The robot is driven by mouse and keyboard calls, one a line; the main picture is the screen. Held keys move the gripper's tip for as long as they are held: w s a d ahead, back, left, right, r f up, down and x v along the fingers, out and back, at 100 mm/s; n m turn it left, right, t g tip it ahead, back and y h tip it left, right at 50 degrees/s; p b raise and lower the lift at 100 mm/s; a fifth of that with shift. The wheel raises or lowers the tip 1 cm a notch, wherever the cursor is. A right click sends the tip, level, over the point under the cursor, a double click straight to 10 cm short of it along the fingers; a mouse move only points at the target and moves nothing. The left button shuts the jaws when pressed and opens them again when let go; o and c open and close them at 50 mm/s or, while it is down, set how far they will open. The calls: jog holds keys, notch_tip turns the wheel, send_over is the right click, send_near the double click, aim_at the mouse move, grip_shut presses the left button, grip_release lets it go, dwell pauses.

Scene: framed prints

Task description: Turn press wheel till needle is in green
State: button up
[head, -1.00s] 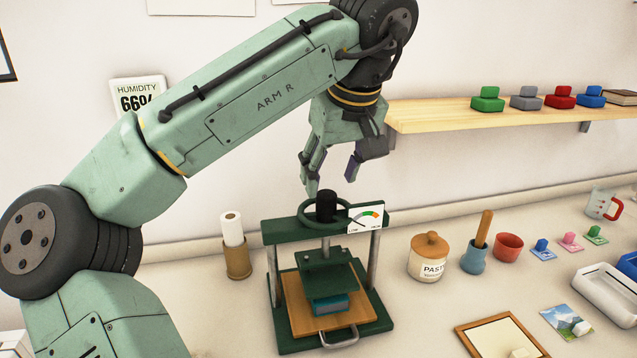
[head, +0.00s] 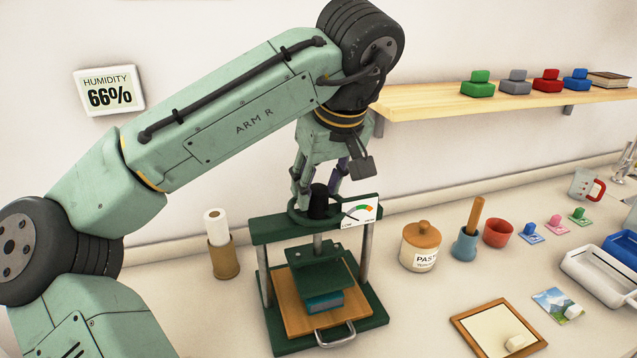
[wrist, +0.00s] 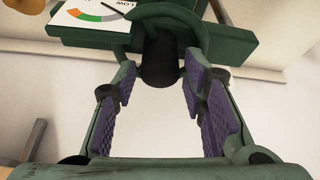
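A green press (head: 262,278) stands on the counter. On top is its green wheel (head: 292,216) with an upright black knob (head: 318,203); both also show in the wrist view, the wheel (wrist: 200,42) and the knob (wrist: 160,62). The white gauge (head: 366,206) has a green and orange band; in the wrist view the gauge (wrist: 72,20) shows its needle toward the LOW side, off the green. My gripper (head: 318,188) is open above the wheel, its purple-padded fingers to either side of the knob's top. I see no contact. A teal block (head: 325,301) lies under the press plate.
A paper roll (head: 217,228) stands left of the press. A paste jar (head: 421,247), a blue mortar (head: 466,247) and a red cup (head: 497,232) stand to the right. A wooden shelf (head: 430,102) with stamps runs behind.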

jog(key=c, duration=0.8)
jog(key=shift+m, duration=0.3)
